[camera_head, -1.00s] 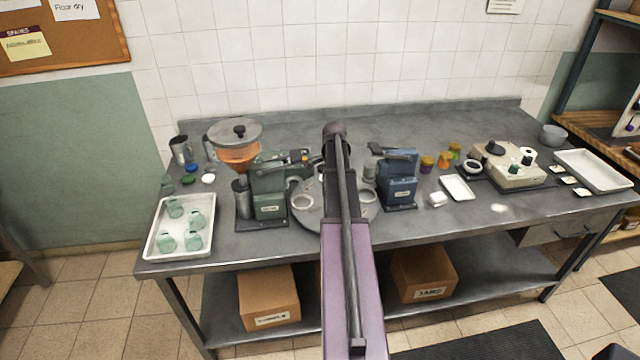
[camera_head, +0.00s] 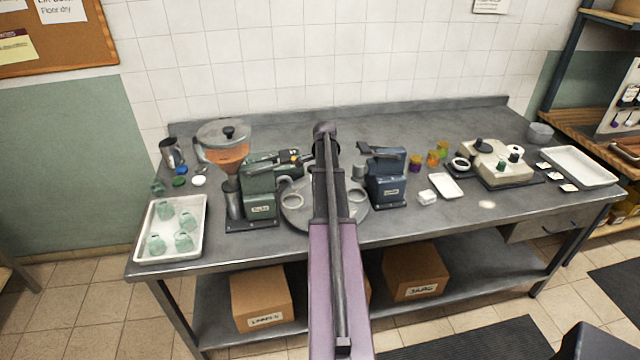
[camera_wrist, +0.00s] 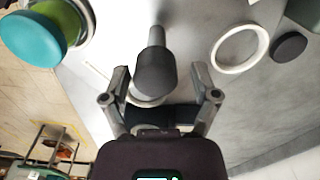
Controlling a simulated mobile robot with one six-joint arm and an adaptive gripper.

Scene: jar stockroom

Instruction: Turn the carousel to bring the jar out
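The carousel (camera_head: 296,217) is a grey round disc with white rings, between a green machine and a blue machine. My arm covers its middle in the head view. In the wrist view, its pale surface (camera_wrist: 198,32) carries a white ring (camera_wrist: 240,48) on the right. A dark rounded knob on a grey stem (camera_wrist: 155,72) stands between the fingers of my gripper (camera_wrist: 159,88). The fingers are open, with a gap on each side of the knob. A green jar with a teal lid (camera_wrist: 30,38) shows at the upper left; I cannot tell what it stands on.
The green machine (camera_head: 260,200) with its orange-filled hopper stands left of the carousel, and the blue machine (camera_head: 387,185) stands right. A white tray (camera_head: 143,250) with several pale green pieces is at the bench's left end. Small jars (camera_head: 433,158) stand farther right. The bench's back strip is clear.

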